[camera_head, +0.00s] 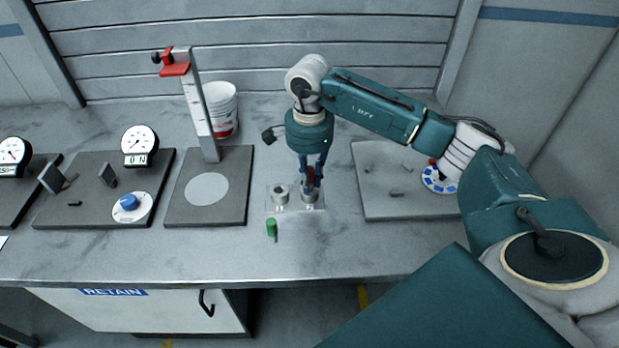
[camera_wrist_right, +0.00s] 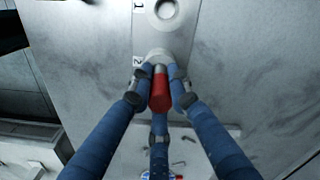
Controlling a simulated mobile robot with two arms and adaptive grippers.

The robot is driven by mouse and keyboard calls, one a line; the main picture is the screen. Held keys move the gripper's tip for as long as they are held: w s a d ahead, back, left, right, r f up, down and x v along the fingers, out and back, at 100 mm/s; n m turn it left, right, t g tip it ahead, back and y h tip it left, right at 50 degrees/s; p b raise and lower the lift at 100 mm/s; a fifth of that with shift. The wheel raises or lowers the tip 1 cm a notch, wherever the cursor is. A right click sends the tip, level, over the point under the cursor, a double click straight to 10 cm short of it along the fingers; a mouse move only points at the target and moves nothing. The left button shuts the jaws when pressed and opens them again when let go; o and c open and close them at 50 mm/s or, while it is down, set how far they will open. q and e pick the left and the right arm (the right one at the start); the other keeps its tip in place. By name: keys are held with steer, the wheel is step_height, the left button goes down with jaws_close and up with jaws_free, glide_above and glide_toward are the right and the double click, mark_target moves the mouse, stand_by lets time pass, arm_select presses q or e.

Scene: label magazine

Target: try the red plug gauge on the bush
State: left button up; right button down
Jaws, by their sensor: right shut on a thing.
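My right gripper (camera_head: 311,172) points down over the clear plate at the middle of the bench. The gauge's grey end points at the bush marked 2 (camera_wrist_right: 159,54), and this bush shows right under the gripper in the head view (camera_head: 310,196). I cannot tell whether the end is in the bush or just above it. A second bush (camera_head: 280,193), marked 1, sits to its left, empty. My left gripper is out of view.
A height gauge (camera_head: 200,110) on a dark base is at the left, with a white bucket (camera_head: 221,108) behind. A grey board (camera_head: 395,205) lies at the right. The bench front is clear.

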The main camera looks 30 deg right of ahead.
steer(key=shift+r, duration=0.1)
stand_by(0.4)
steer(key=shift+r+p, duration=1.45)
steer(key=shift+r, duration=0.95)
